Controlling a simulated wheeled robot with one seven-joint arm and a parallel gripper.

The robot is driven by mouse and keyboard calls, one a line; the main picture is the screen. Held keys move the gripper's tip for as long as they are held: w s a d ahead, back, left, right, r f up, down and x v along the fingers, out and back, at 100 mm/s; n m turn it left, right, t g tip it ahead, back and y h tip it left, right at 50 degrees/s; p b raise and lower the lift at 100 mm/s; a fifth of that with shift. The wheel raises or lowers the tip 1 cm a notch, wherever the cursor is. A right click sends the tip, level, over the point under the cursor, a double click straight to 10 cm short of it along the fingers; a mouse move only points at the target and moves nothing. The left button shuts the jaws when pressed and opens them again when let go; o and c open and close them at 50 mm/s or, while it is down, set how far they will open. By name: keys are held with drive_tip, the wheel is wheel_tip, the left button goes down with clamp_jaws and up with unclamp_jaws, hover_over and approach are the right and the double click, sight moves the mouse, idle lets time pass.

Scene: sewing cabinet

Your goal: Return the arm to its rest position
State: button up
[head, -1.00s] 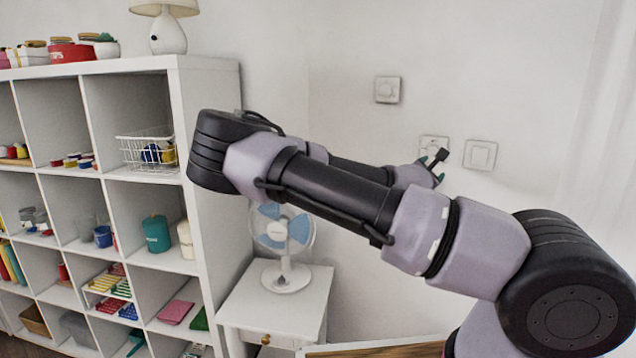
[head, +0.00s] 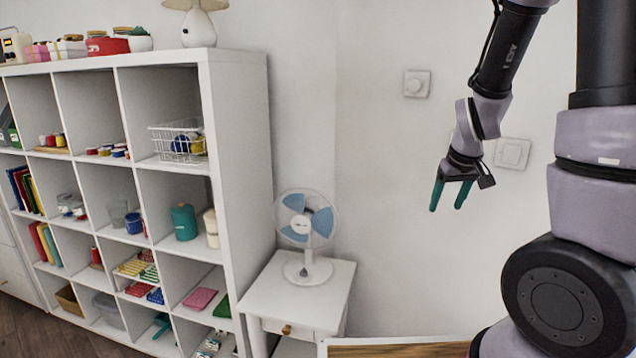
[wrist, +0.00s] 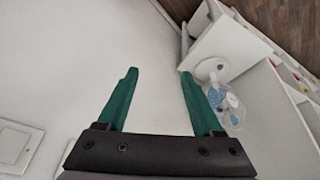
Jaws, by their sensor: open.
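My gripper (head: 450,197) hangs in the upper right of the head view, pointing down, with its two green fingers apart and nothing between them. My arm is folded upright at the right, clear of the furniture. In the wrist view my gripper (wrist: 155,95) shows both fingers spread in front of the white wall, empty.
A white shelf (head: 235,170) with jars, a wire basket and boxes stands left. A fan (head: 306,225) sits on a small white cabinet (head: 300,305). A wood-topped surface (head: 400,350) lies below.

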drive_tip(key=s+a+r+m+t+y, duration=0.1)
drive_tip(key=s+a+r+m, duration=0.1)
drive_tip(key=s+r, duration=0.5)
drive_tip(key=s+a+r+m+t+y, duration=0.1)
drive_tip(key=s+a+r+m, duration=0.2)
drive_tip(key=s+r, duration=0.5)
wheel_tip(320, 180, up, 7)
drive_tip(key=shift+a+f+t, duration=0.1)
drive_tip(key=shift+a+t, duration=0.3)
drive_tip(key=shift+a, duration=0.2)
